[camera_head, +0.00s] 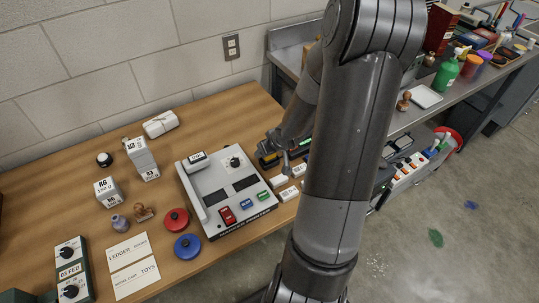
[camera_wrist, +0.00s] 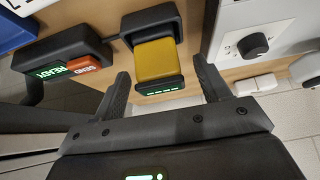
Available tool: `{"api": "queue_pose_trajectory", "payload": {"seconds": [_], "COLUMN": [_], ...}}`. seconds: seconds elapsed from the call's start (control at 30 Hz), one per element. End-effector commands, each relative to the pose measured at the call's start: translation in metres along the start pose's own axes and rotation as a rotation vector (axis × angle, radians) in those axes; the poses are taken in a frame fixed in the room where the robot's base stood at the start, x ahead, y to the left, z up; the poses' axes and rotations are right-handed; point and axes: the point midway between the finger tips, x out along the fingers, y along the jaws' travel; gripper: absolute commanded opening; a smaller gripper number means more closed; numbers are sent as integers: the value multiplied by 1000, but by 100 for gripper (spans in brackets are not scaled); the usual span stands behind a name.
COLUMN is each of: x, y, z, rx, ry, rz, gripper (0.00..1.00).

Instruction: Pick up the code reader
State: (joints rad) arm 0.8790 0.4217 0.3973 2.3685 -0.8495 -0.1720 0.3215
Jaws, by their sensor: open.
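The code reader looks to be the yellow and black device (camera_wrist: 157,62) with a row of small green lights; it lies on the wooden table. In the wrist view it sits between the two fingers of my gripper (camera_wrist: 162,72), which are open with a gap on each side. In the head view its yellow and black end (camera_head: 268,159) shows just left of my gripper (camera_head: 285,158), with the rest hidden by my arm. I cannot tell how far the fingertips are above the table.
A dark device with a green READY display and an orange SEND key (camera_wrist: 84,54) stands left of the reader. A grey-white console (camera_head: 213,194) with knob and coloured buttons is close on the other side. Small white blocks (camera_head: 289,193) lie near the table's front edge.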

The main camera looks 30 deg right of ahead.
Motion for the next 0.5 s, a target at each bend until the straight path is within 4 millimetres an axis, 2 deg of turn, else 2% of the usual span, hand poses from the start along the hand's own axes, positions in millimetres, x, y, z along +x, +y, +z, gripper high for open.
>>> {"api": "queue_pose_trajectory", "payload": {"seconds": [0.2, 0.5], "x": [17, 22], "y": [-1, 0], "z": [0, 0], "rx": [0, 0], "ry": [-1, -1], "rz": [-2, 0], "gripper": [69, 69]}}
